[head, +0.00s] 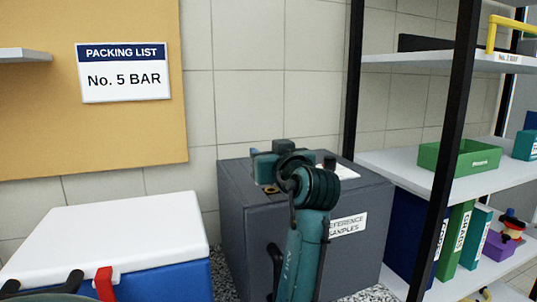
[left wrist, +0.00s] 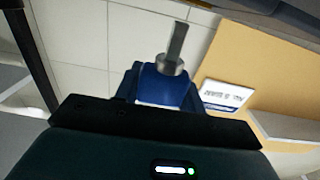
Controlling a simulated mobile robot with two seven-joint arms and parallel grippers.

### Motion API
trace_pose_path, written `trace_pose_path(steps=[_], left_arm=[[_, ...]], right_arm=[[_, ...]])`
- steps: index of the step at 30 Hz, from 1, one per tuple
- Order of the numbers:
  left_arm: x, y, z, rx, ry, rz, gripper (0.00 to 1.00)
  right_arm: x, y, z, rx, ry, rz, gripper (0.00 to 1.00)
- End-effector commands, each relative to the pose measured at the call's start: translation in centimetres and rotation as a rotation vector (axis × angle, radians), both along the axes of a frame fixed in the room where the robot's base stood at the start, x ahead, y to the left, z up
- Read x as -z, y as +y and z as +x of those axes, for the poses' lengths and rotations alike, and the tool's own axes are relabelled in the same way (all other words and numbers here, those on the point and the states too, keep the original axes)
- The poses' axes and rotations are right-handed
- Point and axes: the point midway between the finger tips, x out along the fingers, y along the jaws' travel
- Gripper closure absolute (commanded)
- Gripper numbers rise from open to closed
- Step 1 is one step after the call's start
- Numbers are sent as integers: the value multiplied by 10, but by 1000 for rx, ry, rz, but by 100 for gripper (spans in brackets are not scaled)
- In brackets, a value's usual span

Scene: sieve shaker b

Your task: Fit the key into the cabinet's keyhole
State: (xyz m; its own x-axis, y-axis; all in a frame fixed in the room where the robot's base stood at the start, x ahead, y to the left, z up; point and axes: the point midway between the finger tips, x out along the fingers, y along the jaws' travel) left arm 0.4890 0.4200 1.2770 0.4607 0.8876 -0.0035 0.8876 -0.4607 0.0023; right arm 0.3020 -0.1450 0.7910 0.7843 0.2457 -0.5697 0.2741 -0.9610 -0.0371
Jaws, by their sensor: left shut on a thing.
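The grey cabinet (head: 245,235), labelled "REFERENCE SAMPLES", stands in the middle of the head view. My left gripper (head: 268,168) is over the cabinet's top near its front left part, with my arm across the cabinet's front. In the left wrist view the left gripper (left wrist: 163,88) is shut on the key (left wrist: 178,42). The key has a blue head, a round grey collar and a flat grey shank pointing away from the fingers. A small brass-coloured patch (head: 271,190) shows on the cabinet top just below the gripper; whether it is the keyhole is unclear. My right gripper is out of view.
A cooler with a white lid (head: 110,235) stands left of the cabinet. A black-posted shelf rack (head: 460,85) with a green bin (head: 458,160) and binders stands close on the right. A tan board with a "PACKING LIST" sign (head: 124,72) hangs behind.

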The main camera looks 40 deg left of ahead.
Motion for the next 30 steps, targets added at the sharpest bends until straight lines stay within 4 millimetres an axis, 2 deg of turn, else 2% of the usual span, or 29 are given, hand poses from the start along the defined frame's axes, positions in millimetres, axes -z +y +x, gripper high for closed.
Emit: trace_pose_path(steps=[30], left_arm=[[26, 0, 0, 0, 0, 0, 82]], right_arm=[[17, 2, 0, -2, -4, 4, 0]])
